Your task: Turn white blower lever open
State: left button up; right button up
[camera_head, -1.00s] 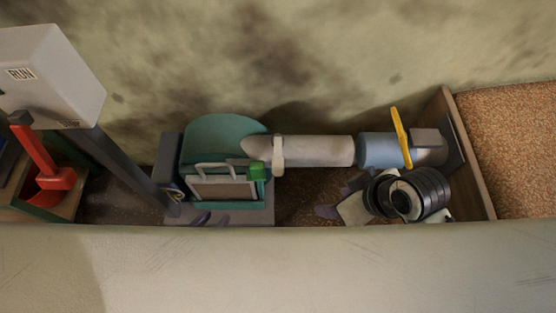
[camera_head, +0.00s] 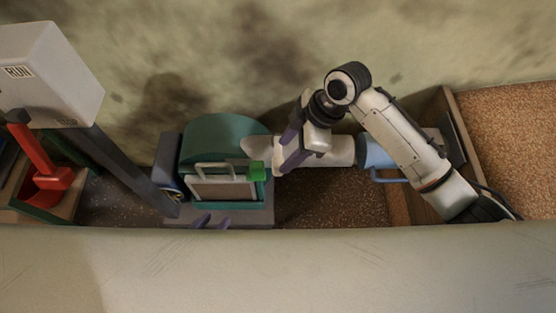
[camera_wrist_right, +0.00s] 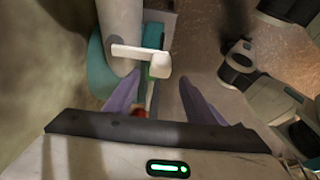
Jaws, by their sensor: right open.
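The white blower lever (camera_wrist_right: 140,54) shows in the right wrist view as a flat bar with a blocky end, across the pale pipe (camera_wrist_right: 122,25). It lies just beyond my right gripper (camera_wrist_right: 159,80), whose two purple fingers are apart, with nothing clamped between them. In the head view my right gripper (camera_head: 288,152) is over the pale pipe (camera_head: 340,151), beside the teal blower housing (camera_head: 220,132), and hides the lever. Contact with the lever cannot be told. My left gripper (camera_head: 210,221) shows only purple tips at the lower edge of the blower; its opening is unclear.
A green block (camera_head: 257,170) sits by the blower's front frame. A blue pipe section (camera_head: 375,151) lies behind my right arm. A grey post and white RUN box (camera_head: 50,75) stand left, near a red lever (camera_head: 40,160). A brown granular bed (camera_head: 515,150) is right.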

aim_at(280, 161)
jog(key=x, duration=0.6)
jog(key=shift+b, duration=0.4)
grip_shut()
jog(key=shift+d, duration=0.1)
